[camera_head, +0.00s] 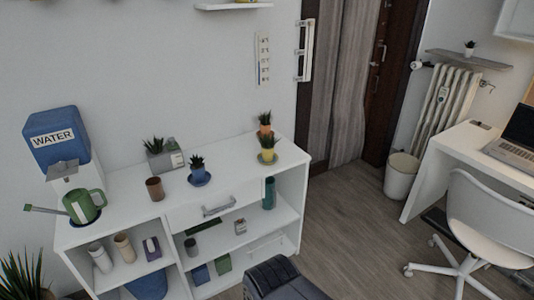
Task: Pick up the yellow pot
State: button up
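The yellow pot (268,155) stands upright with a small green plant (267,142) in it. It is near the right end of the white shelf desk's top (230,193). A green saucer (262,159) shows under it. An orange pot (265,130) with a spiky plant is close behind it; I cannot tell if they touch. My gripper is not in view. A dark part at the bottom centre looks like my own body.
A blue pot (199,178), brown cup (155,189), grey planter (164,161), green watering can (85,207) and blue water container (56,140) stand further left on the top. A white chair (490,215) is at right. The floor between is clear.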

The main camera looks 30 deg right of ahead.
aim_at(267, 146)
jog(key=i+l, duration=1.25)
jog(key=l+z, duration=0.05)
